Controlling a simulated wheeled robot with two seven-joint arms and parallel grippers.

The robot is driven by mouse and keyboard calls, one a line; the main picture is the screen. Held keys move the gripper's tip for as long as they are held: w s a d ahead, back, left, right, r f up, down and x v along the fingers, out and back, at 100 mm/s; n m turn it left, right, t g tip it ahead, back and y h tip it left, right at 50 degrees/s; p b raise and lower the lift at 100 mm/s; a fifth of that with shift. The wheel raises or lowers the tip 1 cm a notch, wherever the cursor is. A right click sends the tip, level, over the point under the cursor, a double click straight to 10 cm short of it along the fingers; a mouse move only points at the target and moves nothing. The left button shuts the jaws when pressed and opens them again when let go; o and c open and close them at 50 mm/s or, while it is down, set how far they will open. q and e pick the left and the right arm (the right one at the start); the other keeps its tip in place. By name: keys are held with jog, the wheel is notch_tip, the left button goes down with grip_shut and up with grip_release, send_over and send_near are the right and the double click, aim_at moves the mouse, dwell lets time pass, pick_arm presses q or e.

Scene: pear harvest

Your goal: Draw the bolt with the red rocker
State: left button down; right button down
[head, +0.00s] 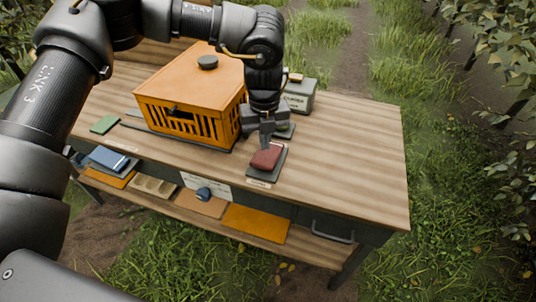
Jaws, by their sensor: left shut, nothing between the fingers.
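The red rocker (266,157) sits on a dark base plate on the wooden bench top, right of the orange slatted box (205,80). My left gripper (266,145) points down at the far edge of the red rocker, shut and empty. Its fingertips are at or just above the rocker; I cannot tell whether they touch. A small dark piece shows on the box's slatted front; I cannot tell whether it is the bolt. My right gripper is not in view.
A green pad (104,124) lies left of the box. A grey labelled container (300,96) stands behind my gripper. The bench top's right end (360,150) is clear.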

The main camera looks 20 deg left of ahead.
aim_at(265, 157)
pick_arm(q)
jog(key=shift+f+b, duration=1.15)
jog(key=shift+f, duration=1.05)
dwell(0.7)
jog(key=shift+r, duration=0.1)
notch_tip(265, 157, up, 7)
jog(key=p, duration=0.5)
jog(key=shift+p, duration=0.4)
